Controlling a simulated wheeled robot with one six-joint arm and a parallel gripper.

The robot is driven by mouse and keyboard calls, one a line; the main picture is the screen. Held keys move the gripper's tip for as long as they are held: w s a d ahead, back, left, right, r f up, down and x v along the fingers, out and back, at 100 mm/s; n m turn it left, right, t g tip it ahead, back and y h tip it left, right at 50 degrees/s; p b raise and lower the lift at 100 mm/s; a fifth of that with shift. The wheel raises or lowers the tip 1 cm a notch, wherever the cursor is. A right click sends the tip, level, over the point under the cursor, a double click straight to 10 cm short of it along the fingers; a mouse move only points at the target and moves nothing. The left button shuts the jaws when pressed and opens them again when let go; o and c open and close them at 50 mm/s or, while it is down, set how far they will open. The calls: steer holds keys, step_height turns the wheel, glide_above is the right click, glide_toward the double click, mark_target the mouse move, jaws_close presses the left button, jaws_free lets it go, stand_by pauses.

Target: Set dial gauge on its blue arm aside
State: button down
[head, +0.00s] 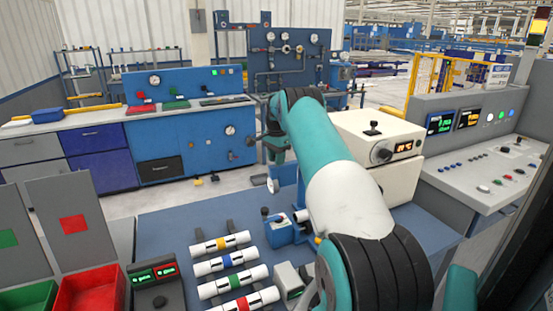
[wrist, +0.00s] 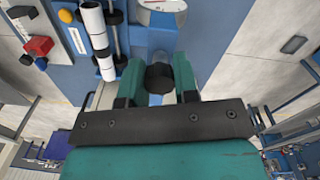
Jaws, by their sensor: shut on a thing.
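The dial gauge shows in the wrist view as a round white face (wrist: 162,8), cut by the top edge, on a pale blue arm (wrist: 164,38). My gripper (wrist: 159,75) has its teal fingers on both sides of a dark round end at the near end of this arm, shut on it. In the head view, the gauge (head: 272,185) is a small pale disc seen nearly edge-on, beside its blue arm (head: 286,172), above the blue bench. My gripper (head: 276,155) is small there and partly hidden behind my teal arm.
Several white pipes with coloured bands lie on a rack, the nearest with a red band (head: 244,302). A blue clamp block (head: 280,233) holds a white pipe close below the gauge. A cream machine (head: 385,150) stands right. Red (head: 90,292) and green bins are at the left.

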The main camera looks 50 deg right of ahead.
steer(key=shift+w+d+r, duration=0.1)
steer(key=shift+d+r, duration=0.05)
steer(key=shift+d, duration=0.05)
steer(key=c, duration=1)
jaws_free()
steer(key=shift+o, duration=0.7)
steer(key=shift+a, duration=0.1)
step_height(320, 180, up, 17)
steer(key=shift+r+p, duration=0.15)
steer(key=shift+p, duration=0.25)
